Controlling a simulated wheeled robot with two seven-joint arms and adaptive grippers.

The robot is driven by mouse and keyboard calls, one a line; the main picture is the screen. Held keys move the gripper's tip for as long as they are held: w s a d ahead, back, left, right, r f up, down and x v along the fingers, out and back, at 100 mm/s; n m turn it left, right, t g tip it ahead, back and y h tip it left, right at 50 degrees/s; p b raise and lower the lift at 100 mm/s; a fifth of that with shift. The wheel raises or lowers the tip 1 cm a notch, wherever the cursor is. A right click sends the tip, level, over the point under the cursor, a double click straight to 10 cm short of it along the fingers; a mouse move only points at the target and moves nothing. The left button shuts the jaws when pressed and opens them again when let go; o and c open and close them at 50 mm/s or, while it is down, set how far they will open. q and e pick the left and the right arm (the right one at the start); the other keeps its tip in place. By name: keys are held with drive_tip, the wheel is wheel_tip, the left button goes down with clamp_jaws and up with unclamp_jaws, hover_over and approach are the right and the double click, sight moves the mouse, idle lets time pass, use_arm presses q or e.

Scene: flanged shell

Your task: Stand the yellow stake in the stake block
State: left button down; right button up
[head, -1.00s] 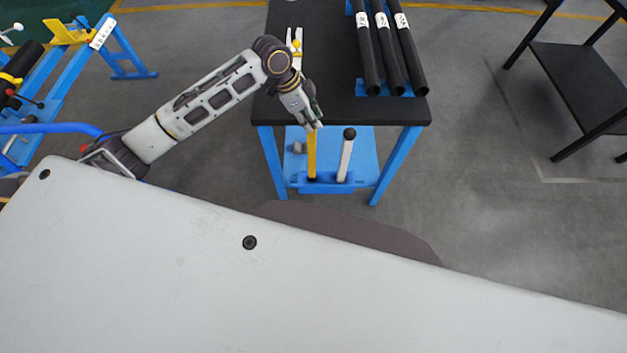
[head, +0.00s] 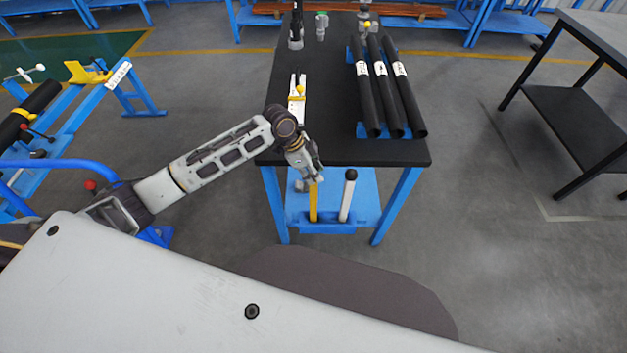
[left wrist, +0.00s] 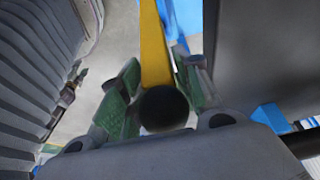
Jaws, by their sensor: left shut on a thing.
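The yellow stake (head: 313,204) is upright at the front of the table's lower shelf. My left gripper (head: 314,180) is shut on its upper part, below the table top's front edge. In the left wrist view, the green finger pads lie on both sides of the yellow stake (left wrist: 153,50), close to its black ball end (left wrist: 164,108). The stake's lower end meets the blue stake block (head: 330,227) at the shelf front; I cannot tell whether it is seated. A white stake with a black ball top (head: 348,196) stands just to the right, leaning slightly. My right gripper is out of view.
The black table top (head: 330,148) is above the shelf and carries black tubes (head: 383,88) and a white fixture with a yellow knob (head: 297,95). A black side table (head: 580,100) is at the right. Open floor lies right of the workbench.

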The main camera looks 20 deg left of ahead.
use_arm(q)
drive_tip(key=shift+f, duration=0.15)
drive_tip(key=shift+f, duration=1.95)
drive_tip(key=c, duration=1)
unclamp_jaws()
drive_tip(key=shift+o, duration=0.2)
drive_tip(key=v, duration=1.2)
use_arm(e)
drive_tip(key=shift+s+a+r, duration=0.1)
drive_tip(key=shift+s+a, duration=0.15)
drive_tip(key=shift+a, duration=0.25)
